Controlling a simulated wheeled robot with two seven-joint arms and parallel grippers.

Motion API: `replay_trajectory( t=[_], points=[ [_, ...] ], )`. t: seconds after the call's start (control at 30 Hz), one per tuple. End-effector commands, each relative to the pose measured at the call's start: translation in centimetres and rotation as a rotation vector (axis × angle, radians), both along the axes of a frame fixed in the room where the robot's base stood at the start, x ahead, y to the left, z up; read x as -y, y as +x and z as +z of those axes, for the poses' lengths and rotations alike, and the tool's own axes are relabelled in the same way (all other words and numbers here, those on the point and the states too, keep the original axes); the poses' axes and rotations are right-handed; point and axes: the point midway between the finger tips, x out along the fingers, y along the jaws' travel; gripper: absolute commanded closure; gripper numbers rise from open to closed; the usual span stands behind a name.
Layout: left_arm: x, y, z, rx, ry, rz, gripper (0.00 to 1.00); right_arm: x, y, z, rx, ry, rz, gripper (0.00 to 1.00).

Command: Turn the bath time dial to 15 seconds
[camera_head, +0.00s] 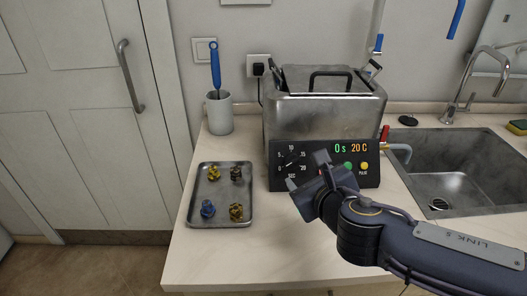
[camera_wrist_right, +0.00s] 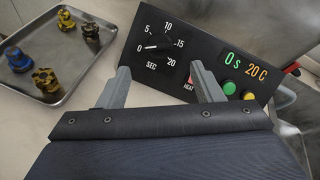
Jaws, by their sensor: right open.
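The bath time dial (camera_head: 292,159) is a black knob on the black front panel of the steel bath. The green display (camera_wrist_right: 233,60) reads 0 s. My right gripper (camera_head: 306,170) is in front of the panel, open and empty. In the right wrist view its two fingers (camera_wrist_right: 160,68) are spread below the dial, apart from it. My left gripper is not in view.
A metal tray (camera_head: 220,221) with several small coloured parts lies left of the panel. The steel bath (camera_head: 320,112) with a handled lid stands behind the panel. A grey cup (camera_head: 220,115) holds a blue-handled tool. A sink (camera_head: 450,160) is at right.

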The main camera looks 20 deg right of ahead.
Motion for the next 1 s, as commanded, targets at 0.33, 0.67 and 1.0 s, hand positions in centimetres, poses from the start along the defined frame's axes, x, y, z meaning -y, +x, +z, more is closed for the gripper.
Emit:
replay_trajectory(
  t=[0.33, 0.67, 1.0],
  points=[
    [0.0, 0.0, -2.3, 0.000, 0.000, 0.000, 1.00, 0.0, 3.9, -1.7, 0.005, -0.038, 0.020, 0.40],
    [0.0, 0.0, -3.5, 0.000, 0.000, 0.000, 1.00, 0.3, 7.2, -2.7, 0.007, -0.035, 0.019, 0.40],
    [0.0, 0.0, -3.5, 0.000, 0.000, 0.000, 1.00, 0.4, 7.4, -2.6, 0.007, -0.033, 0.018, 0.48]
  ],
)
